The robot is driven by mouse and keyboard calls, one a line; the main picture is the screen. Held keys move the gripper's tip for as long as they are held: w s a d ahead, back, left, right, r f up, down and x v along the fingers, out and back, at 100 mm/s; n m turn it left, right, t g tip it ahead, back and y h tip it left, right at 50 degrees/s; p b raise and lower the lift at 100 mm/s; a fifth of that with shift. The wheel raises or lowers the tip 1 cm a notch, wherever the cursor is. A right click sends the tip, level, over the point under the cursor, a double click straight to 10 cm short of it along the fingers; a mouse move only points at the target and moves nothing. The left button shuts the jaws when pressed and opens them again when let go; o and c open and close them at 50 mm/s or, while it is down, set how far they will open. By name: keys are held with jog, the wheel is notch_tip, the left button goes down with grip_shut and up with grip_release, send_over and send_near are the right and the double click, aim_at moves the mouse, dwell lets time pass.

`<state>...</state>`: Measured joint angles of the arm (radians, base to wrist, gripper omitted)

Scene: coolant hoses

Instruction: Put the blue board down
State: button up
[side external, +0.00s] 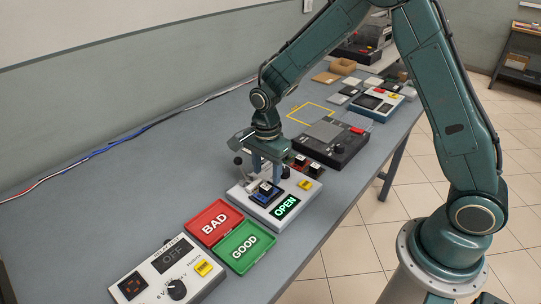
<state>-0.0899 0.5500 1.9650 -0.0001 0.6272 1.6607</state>
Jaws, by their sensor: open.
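The blue board (266,196), with dark parts on it, sits on a white test fixture (243,193) whose green-lit display reads OPEN. My gripper (268,174) points down just above and behind the board. Its fingers are apart. I cannot tell whether they touch the board, since the view is small and the gripper covers part of the fixture's back.
A red BAD tray (214,222) and a green GOOD tray (244,246) lie in front of the fixture. Dark red boards (316,169) and a black device (329,142) stand behind. The grey table's left side is clear.

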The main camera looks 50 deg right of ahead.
aim_at(268, 186)
notch_tip(268, 186, up, 8)
dwell(0.5)
jog(key=shift+r, duration=0.1)
jog(key=s+d+r+n+t, duration=0.2)
jog(key=s+r+n+t, duration=0.1)
jog(key=s+r+n, duration=0.75)
jog(key=s+d+r+n+t, duration=0.1)
jog(key=s+n, duration=0.2)
jog(key=s, duration=0.4)
jog(key=s+r+n+t, duration=0.1)
jog(key=s+r+n, duration=0.1)
jog(key=s+n, duration=0.2)
jog(key=shift+s+d+r+t, duration=0.3)
jog(key=shift+s+d, duration=0.1)
jog(key=shift+s, duration=1.05)
jog(key=shift+n, duration=0.25)
